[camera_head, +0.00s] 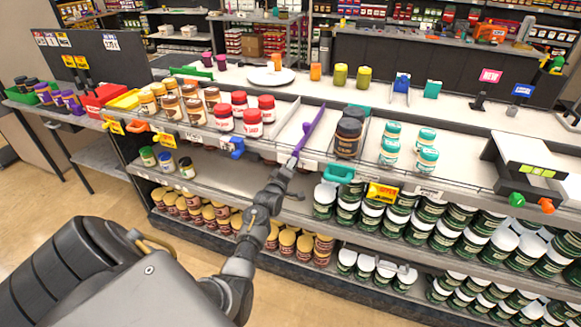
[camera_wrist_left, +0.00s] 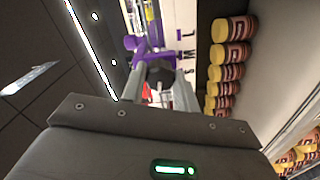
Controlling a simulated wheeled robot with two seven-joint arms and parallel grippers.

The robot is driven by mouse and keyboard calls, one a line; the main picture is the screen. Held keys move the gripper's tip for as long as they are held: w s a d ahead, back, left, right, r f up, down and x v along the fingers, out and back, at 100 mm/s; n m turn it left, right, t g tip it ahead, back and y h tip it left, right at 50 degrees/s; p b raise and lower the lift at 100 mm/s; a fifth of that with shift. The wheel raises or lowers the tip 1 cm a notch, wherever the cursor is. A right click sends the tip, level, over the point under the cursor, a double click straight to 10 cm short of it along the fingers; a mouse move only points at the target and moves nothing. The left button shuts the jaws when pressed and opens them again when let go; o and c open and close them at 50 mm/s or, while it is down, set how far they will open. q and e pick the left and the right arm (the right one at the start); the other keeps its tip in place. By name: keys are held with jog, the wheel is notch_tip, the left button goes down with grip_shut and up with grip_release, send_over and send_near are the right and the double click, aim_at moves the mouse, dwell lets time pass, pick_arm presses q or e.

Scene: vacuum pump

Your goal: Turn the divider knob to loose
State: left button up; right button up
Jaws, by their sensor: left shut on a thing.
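A long purple divider (camera_head: 308,132) stands on the upper shelf between the red-lidded jars and the dark jars. Its front end with the purple knob (camera_wrist_left: 134,44) is at the shelf's front edge. My left gripper (camera_head: 291,163) reaches up to that front end from below. In the left wrist view the gripper (camera_wrist_left: 156,72) has its fingers closed around the purple knob's lower part. The fingers hide part of the knob, so its exact turn is hard to tell. My right gripper is not in view.
Other dividers have a blue knob (camera_head: 237,148) to the left and a teal knob (camera_head: 338,174) to the right. Red-lidded jars (camera_head: 253,122) and dark jars (camera_head: 347,138) stand close on either side. Yellow-lidded jars (camera_wrist_left: 232,30) line the shelf below.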

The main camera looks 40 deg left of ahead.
pick_arm(q)
jog(key=shift+n, duration=0.6)
jog(key=o, duration=1)
jog(key=b+v, duration=0.2)
jog(key=v, duration=0.8)
jog(key=shift+s+d, duration=0.2)
jog(key=shift+s, duration=0.15)
